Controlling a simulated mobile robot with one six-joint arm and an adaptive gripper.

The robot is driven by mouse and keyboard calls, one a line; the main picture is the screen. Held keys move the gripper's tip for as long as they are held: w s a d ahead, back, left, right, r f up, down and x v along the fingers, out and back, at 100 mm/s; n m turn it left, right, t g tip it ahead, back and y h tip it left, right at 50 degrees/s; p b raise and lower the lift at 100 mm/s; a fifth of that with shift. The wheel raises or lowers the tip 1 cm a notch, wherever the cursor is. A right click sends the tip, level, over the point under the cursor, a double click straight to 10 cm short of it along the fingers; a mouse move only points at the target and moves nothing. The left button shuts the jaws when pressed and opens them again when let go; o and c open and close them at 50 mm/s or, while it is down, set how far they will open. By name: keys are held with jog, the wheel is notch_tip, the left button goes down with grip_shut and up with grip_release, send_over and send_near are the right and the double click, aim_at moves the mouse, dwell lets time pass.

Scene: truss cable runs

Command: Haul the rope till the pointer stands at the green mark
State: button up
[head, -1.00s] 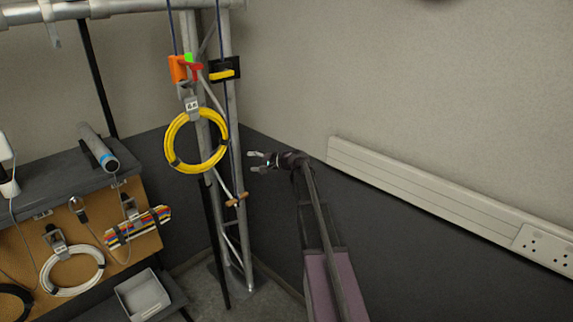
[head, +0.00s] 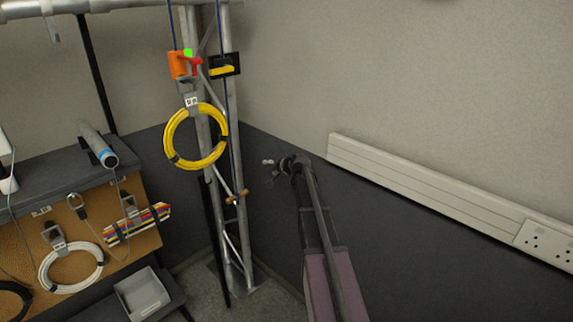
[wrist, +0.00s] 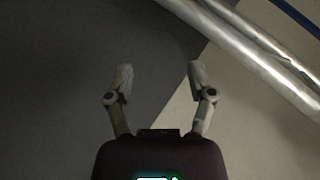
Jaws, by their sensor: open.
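The dark blue rope (head: 231,130) runs down the truss tower through a black cleat with a yellow lever (head: 223,69) to a wooden toggle handle (head: 237,197). It also shows in the wrist view's top right corner (wrist: 296,14). An orange block (head: 177,65) hangs on a rope at the tower's left. A red piece (head: 195,65) sits beside it, just below the green mark (head: 188,53); I cannot tell which is the pointer. My gripper (head: 268,171) is open and empty, right of the tower and above the handle's height, apart from the rope.
A yellow cable coil (head: 196,137) hangs on the tower below the orange block. Metal truss tubes (wrist: 255,55) cross the wrist view. White trunking (head: 430,185) runs along the right wall. A bench with a grey tray (head: 143,294) below stands left. Space around my gripper is clear.

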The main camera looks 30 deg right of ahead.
jog(key=s+d+r+n+t+h+b, duration=0.1)
jog(key=d+n+t+h+b, duration=0.1)
jog(key=d+n+h, duration=0.2)
jog(key=shift+d+r+n+h, duration=0.25)
jog(key=shift+d+n+h, duration=0.15)
jog(key=shift+d+h, duration=1.1)
jog(key=shift+s+a+h, duration=0.1)
jog(key=shift+a+h, duration=0.2)
jog(key=s+a+f+n+g+y, duration=0.1)
jog(key=s+a+f+g, duration=0.15)
jog(key=a, duration=0.35)
jog(key=s+a+f+n+g+y, duration=0.1)
jog(key=s+a+f+y, duration=0.15)
jog(key=s+a, duration=0.2)
jog(key=s+a+f+n+g, duration=0.1)
jog(key=s+a+f+g, duration=0.1)
jog(key=s+a, duration=0.4)
jog(key=s+a+f+n+g, duration=0.1)
jog(key=s+a+f+g, duration=0.2)
jog(key=s, duration=1)
jog(key=s+a+f+g+y, duration=0.1)
jog(key=s+a+f+g, duration=0.2)
jog(key=s+a, duration=0.6)
jog(key=shift+s+a+f+n+g, duration=0.25)
jog(key=shift+a+n+g, duration=0.15)
jog(key=shift+a+g, duration=0.6)
jog(key=shift+d, duration=0.15)
dwell(0.8)
